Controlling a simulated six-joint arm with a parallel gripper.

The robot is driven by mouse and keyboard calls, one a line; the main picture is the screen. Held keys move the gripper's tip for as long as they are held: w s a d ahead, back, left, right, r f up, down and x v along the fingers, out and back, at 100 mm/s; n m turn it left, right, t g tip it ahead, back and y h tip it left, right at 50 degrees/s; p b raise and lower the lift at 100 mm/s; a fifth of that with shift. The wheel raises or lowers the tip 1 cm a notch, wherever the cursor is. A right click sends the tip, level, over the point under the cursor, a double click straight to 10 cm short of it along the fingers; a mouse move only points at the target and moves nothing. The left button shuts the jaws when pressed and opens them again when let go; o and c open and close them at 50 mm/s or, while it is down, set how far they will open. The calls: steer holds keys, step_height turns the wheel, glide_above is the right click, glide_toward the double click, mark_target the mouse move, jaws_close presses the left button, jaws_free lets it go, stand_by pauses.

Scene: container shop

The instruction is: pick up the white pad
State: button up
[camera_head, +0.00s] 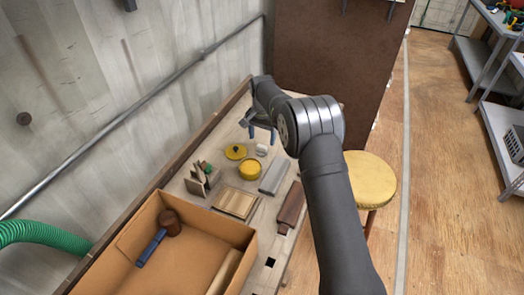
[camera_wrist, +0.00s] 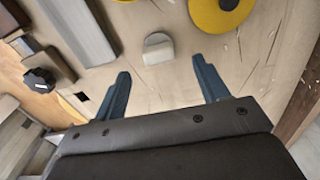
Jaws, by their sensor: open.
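The white pad (camera_head: 262,150) is a small pale block on the workbench, just beyond the yellow tin. In the wrist view the white pad (camera_wrist: 158,50) has one rounded end and lies at top centre, ahead of the fingertips and between their lines. My gripper (camera_head: 261,134) is above the bench close to the pad. In the wrist view the blue fingers of my gripper (camera_wrist: 160,68) are spread apart, with nothing between them but bench top. How high the fingertips are above the pad is hard to tell.
A yellow tin (camera_head: 250,170), a yellow lid (camera_head: 236,152) and a grey bar (camera_head: 273,176) lie near the pad. A tool holder (camera_head: 196,188), a wooden board (camera_head: 236,203) and a cardboard box (camera_head: 190,262) with a mallet (camera_head: 158,238) are nearer. A wall stands left of the bench.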

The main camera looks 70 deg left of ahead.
mark_target(262, 146)
step_height(262, 146, down, 5)
steer(key=shift+s+d+f, duration=0.1)
steer(key=shift+d, duration=0.05)
steer(key=c, duration=1.1)
